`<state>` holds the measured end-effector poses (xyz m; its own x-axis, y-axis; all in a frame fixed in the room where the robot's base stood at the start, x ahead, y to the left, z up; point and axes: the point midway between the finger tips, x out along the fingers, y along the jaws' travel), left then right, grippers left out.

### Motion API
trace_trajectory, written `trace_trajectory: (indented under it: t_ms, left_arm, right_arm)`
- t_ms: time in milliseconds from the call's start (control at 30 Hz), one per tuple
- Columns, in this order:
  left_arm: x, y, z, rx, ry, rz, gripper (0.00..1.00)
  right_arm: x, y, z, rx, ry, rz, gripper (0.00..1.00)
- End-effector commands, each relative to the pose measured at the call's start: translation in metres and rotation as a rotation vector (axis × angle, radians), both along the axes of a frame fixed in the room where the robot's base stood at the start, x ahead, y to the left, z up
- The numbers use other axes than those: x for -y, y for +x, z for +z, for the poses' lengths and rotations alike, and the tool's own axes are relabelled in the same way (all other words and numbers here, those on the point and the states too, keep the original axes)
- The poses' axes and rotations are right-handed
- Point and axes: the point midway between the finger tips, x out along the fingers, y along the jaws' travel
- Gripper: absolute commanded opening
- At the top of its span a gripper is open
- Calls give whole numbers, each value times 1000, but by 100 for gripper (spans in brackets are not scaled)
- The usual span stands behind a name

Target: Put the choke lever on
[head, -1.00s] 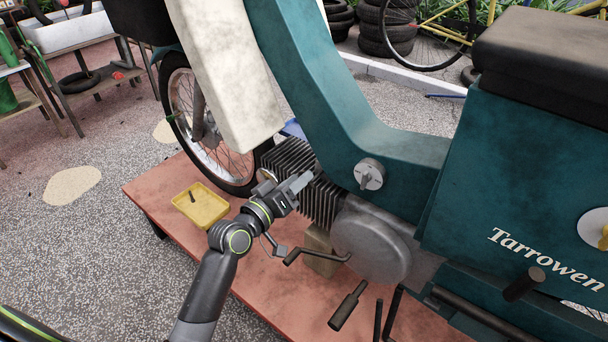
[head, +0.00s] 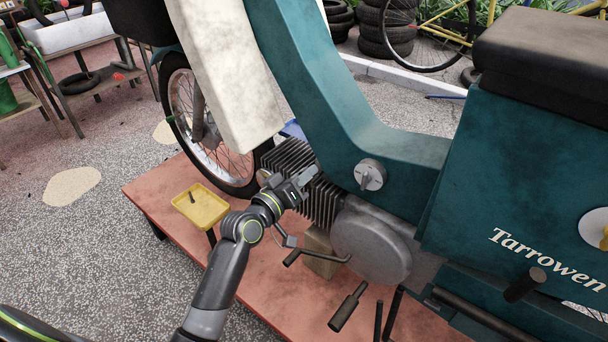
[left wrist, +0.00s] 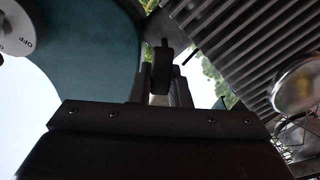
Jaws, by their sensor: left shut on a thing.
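My left gripper (head: 304,180) is beside the finned engine cylinder (head: 290,158), below the teal frame. In the left wrist view, its fingers (left wrist: 162,95) are shut on a small dark part (left wrist: 162,68), which I take to be the choke lever. A thin tip of that part points up, between the teal frame and the fins. The fingers hide much of it, and in the head view I cannot make it out. I cannot tell whether it touches the engine. My right gripper is not in view.
A round grey knob (head: 370,174) on the frame shows "OFF" in the left wrist view (left wrist: 15,35). A yellow tray (head: 214,213) with a small dark piece stands left on the reddish platform (head: 150,190). The round engine cover (head: 370,245) and a pedal (head: 347,308) are close by.

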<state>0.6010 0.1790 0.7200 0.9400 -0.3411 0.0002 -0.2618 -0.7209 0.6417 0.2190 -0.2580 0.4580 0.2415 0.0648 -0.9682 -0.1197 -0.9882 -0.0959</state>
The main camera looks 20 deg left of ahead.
Motion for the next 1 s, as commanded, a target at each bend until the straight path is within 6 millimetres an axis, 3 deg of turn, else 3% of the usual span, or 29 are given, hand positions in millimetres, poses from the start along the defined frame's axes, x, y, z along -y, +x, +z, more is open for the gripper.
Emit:
trace_trajectory:
  t_ms: [133,300,600,633,767,1000]
  left_arm:
    - [2,-1,-1,27,75,-1,0]
    - [4,-1,1,61,167,0,0]
    - [4,-2,2,64,180,0,0]
    - [4,-2,2,64,180,0,20]
    - [4,-2,2,63,179,0,37]
    - [4,-2,2,64,178,-1,38]
  right_arm:
    - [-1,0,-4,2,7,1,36]
    - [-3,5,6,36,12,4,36]
    - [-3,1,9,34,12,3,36]
    - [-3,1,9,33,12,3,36]
    - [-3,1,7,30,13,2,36]
    - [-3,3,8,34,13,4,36]
